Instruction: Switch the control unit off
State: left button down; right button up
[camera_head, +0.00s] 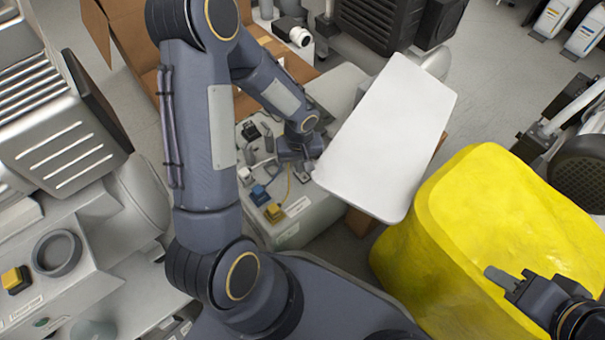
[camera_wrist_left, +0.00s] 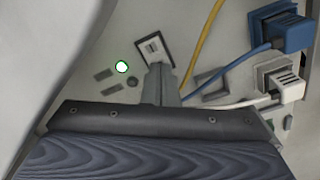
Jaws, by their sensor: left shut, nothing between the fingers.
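The control unit (camera_head: 290,232) is a light grey box below the white panel, with plugs and cables on its face.
A blue plug (camera_wrist_left: 285,32) and a white plug (camera_wrist_left: 284,86) with cables sit right of the switch. A white panel (camera_head: 388,135) stands close right of my left gripper. A large yellow block (camera_head: 490,215) is further right. An open cardboard box (camera_head: 125,38) lies behind.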

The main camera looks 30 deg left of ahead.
pick_arm(q)
jog(key=shift+f+b, duration=0.4)
jog(key=shift+f, duration=0.05)
jog(key=shift+r, duration=0.1)
jog(key=shift+r+p, duration=2.65)
jog(key=shift+r, duration=0.8)
